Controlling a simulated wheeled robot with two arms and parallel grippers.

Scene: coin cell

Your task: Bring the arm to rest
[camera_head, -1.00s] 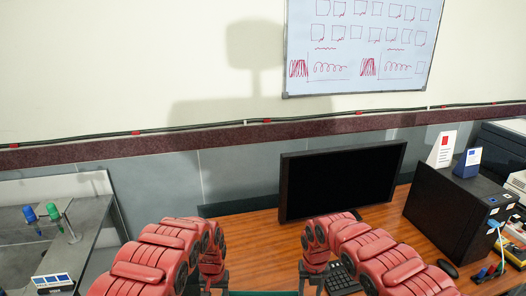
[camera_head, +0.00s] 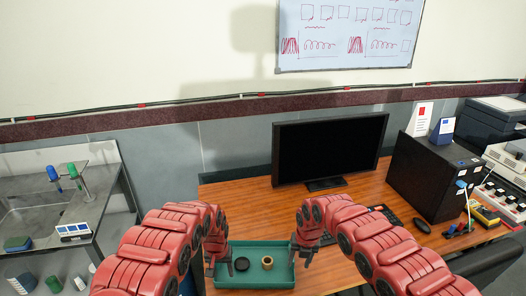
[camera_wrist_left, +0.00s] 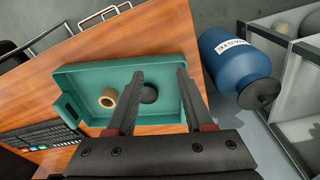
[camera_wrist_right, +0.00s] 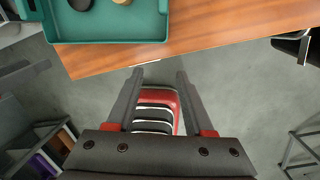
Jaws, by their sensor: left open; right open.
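My left gripper (camera_head: 217,266) is at the left end of the green tray in the head view. In the left wrist view its fingers (camera_wrist_left: 156,98) are apart, with nothing held between them, over the tray. My right gripper (camera_head: 304,258) is at the tray's right end in the head view. In the right wrist view its fingers (camera_wrist_right: 157,92) are apart and empty, pointing past the table edge toward the floor.
The green tray (camera_head: 232,281) holds a black round piece (camera_head: 242,264) and a tan ring (camera_head: 266,262). A monitor (camera_head: 330,148), keyboard (camera_head: 384,217) and black box (camera_head: 430,178) stand on the desk. A blue waste drum (camera_wrist_left: 232,62) stands beside the desk.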

